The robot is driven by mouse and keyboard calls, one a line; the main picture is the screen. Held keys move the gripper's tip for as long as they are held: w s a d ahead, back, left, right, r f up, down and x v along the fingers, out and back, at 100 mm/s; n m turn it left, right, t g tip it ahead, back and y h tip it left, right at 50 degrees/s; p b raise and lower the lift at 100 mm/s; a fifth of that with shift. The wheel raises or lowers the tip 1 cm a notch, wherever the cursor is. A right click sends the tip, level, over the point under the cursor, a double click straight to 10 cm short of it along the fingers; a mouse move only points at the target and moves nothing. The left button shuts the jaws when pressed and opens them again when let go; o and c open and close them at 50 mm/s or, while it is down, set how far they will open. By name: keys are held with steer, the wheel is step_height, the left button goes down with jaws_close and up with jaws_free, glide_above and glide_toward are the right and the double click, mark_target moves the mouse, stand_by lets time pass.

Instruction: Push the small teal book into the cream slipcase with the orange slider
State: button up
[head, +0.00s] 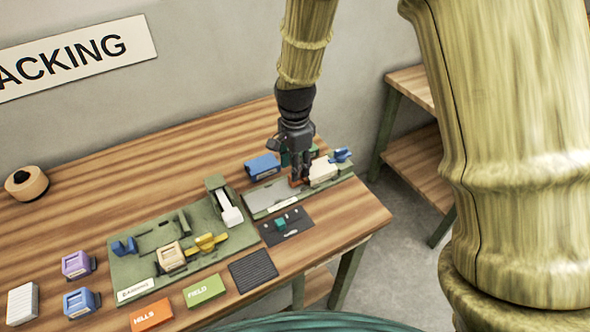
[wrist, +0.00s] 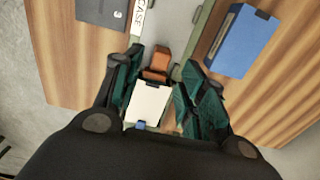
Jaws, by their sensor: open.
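The orange slider (head: 297,181) sits on the grey-green track at the right of the table. It also shows in the wrist view (wrist: 157,66), between my fingertips. The cream slipcase (head: 323,172) is at the track's right end; in the wrist view it (wrist: 147,103) lies below the slider. My gripper (head: 299,182) is open and points down over the track; its teal-green fingers (wrist: 163,62) are on either side of the slider. I cannot tell whether they touch it. A small teal patch (head: 281,223) shows on a dark card; I cannot tell if it is the book.
A blue box (head: 262,167) stands behind the track, and a blue clamp (head: 341,155) is at its right end. A green fixture board (head: 130,265) with coloured parts lies to the left. Orange (head: 151,314) and green (head: 204,290) blocks lie in front. The table's back left is mostly clear.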

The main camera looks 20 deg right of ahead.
step_height(320, 180, up, 9)
stand_by(0.4)
stand_by(0.4)
